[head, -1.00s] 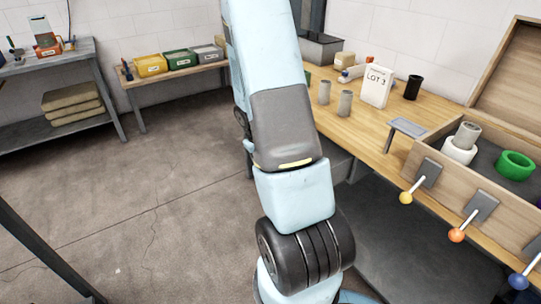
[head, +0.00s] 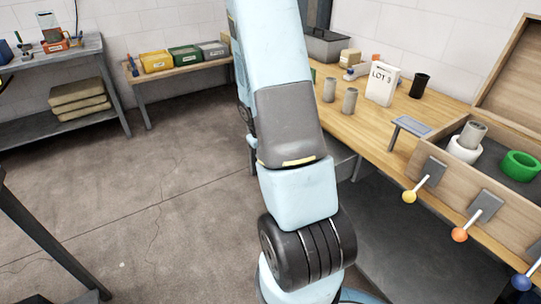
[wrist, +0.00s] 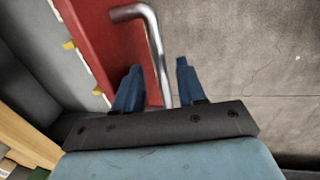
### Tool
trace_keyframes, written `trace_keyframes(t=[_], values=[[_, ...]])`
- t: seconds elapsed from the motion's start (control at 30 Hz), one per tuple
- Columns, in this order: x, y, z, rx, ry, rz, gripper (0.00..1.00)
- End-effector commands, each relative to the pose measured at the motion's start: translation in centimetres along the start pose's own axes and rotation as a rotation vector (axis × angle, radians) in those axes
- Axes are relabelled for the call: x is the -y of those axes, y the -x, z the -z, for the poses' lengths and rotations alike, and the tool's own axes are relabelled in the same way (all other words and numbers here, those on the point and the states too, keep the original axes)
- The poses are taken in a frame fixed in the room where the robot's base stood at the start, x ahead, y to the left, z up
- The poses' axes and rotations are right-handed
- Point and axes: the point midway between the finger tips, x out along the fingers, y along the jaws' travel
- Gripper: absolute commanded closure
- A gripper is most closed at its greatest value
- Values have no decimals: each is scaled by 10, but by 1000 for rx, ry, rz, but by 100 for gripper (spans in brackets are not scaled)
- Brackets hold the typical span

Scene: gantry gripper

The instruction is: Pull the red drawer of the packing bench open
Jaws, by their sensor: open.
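The red drawer (wrist: 100,38) shows in the wrist view as a red front at upper left. Its bent metal bar handle (wrist: 128,12) runs from the top down between my fingers. My gripper (wrist: 159,65) is open, with one blue finger on each side of the bar; I cannot tell whether either touches it. The left finger overlaps the red front in the picture. The packing bench (head: 450,115) is at right in the head view, where my arm hides the drawer and gripper.
Levers with yellow (head: 409,196), orange (head: 459,234) and blue (head: 520,282) knobs stick out from a wooden box (head: 450,180) on the bench. Two grey cylinders and a LOT 3 carton (head: 382,84) stand on top. Open floor (head: 120,200) lies left of my arm.

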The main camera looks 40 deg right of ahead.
Motion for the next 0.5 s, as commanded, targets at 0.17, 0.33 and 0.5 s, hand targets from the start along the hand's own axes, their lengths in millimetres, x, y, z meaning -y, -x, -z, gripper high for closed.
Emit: trace_keyframes(t=[0.17,0.33,0.5], values=[[-1,22,0,-4,-1,-1,60],[-1,46,0,-3,-2,-1,60],[-1,72,0,-3,0,-1,60]])
